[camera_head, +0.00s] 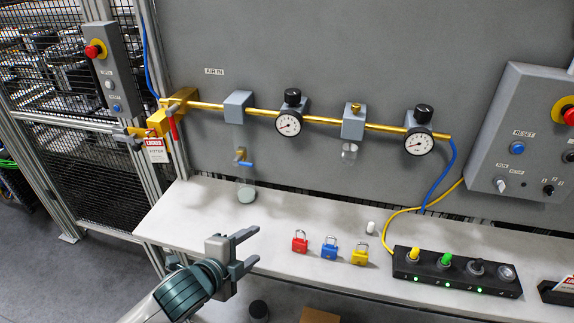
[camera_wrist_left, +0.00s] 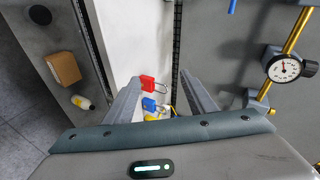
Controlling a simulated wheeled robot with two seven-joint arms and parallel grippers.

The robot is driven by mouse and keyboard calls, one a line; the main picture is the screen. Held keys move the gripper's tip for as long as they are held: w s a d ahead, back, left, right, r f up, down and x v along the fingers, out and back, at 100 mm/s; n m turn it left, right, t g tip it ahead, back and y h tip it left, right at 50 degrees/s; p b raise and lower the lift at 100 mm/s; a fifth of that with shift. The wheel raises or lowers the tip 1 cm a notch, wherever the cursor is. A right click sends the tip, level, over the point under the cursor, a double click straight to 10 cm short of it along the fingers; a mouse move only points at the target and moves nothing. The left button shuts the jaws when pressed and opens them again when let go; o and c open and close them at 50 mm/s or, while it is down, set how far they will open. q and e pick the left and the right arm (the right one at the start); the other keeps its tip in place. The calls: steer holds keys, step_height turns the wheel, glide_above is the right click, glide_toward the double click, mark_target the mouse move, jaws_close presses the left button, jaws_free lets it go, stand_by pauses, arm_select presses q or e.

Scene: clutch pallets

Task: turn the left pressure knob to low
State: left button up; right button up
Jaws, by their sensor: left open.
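The left pressure knob (camera_head: 292,97) is a black cap on a grey regulator on the brass pipe, above a white round gauge (camera_head: 289,123). The gauge also shows in the left wrist view (camera_wrist_left: 285,68), at the right edge. A second black knob (camera_head: 424,113) with its own gauge (camera_head: 419,142) sits further right. My left gripper (camera_head: 252,252) is open and empty over the front of the white bench, below and left of the left knob and well apart from it. In the left wrist view its two fingers (camera_wrist_left: 157,92) spread with padlocks seen beyond them. My right gripper is not in view.
Red (camera_head: 299,241), blue (camera_head: 329,247) and yellow (camera_head: 360,254) padlocks lie on the bench (camera_head: 205,215). A black box with lit plugs (camera_head: 455,273) stands to the right. The wall before the left knob is clear.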

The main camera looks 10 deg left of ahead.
arm_select(q)
steer(key=w+a+r+m+t+h, duration=0.1)
steer(key=w+a+r+m+h, duration=0.1)
steer(key=r+m, duration=0.6)
steer(key=w+a+r+m+t+h, duration=0.1)
steer(key=w+a+r+m+h, duration=0.1)
steer(key=w+r+m, duration=0.3)
steer(key=w+a+r+m+t+h, duration=0.1)
steer(key=w+r+m, duration=0.3)
steer(key=r+m, duration=0.7)
step_height(320, 180, up, 4)
steer(key=shift+a+r+h, duration=0.1)
steer(key=shift+a+h, duration=0.3)
steer(key=shift+h, duration=0.4)
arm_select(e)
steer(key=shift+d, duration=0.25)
arm_select(q)
steer(key=shift+d, duration=0.1)
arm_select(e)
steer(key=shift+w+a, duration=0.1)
